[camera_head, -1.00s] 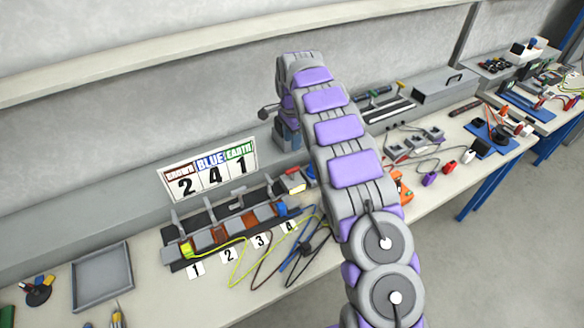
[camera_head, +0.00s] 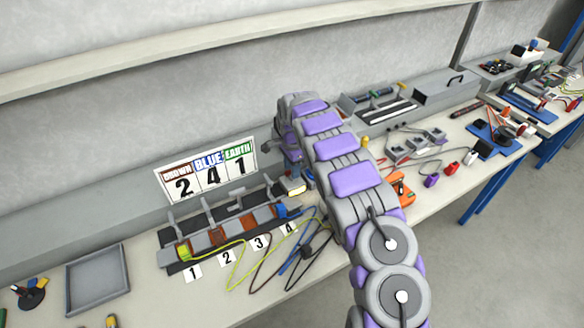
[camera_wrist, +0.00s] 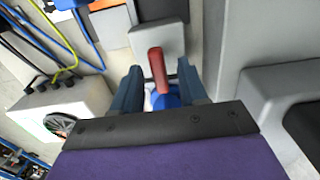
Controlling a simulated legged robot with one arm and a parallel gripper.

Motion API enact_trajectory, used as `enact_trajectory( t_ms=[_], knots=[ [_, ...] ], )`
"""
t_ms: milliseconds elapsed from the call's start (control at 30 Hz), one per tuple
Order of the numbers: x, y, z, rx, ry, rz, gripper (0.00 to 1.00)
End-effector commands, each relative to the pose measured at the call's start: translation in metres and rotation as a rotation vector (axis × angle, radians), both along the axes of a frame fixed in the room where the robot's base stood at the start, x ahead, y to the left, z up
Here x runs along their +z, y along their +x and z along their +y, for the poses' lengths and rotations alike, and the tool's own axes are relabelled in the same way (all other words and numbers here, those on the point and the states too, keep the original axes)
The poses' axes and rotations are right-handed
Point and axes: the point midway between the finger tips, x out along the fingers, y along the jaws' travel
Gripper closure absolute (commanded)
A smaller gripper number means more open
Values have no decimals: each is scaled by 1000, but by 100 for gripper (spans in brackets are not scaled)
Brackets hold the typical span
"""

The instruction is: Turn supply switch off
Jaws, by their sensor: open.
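In the wrist view, a red lever (camera_wrist: 158,66) stands out between the two dark blue fingers of my gripper (camera_wrist: 160,76). It looks like the handle of the supply switch. A round blue part (camera_wrist: 166,100) shows at its lower end, and a light grey block (camera_wrist: 150,39) lies behind it. The fingers are apart, one on each side of the lever; I cannot tell whether either touches it. In the head view, my gripper (camera_head: 293,158) points down beside the right end of the terminal board, and my arm hides the lever.
A terminal board (camera_head: 172,267) with coloured wires lies left of my gripper, below a number sign (camera_head: 209,172). A grey tray (camera_head: 97,281) is further left. An orange device (camera_head: 399,188) stands right of my arm. In the wrist view, a large grey housing (camera_wrist: 258,45) is close on the right.

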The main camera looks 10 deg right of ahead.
Motion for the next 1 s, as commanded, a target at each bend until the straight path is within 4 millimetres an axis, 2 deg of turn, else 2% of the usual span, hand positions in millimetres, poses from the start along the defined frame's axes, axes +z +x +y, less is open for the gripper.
enact_trajectory(
  t_ms=[133, 567, 1000],
  knots=[
    [0, 0, 0, 0, 0, 0, 59],
    [0, 1, 0, 0, 0, -1, 100],
    [1, 1, 0, 38, 0, 0, 100]
  ],
)
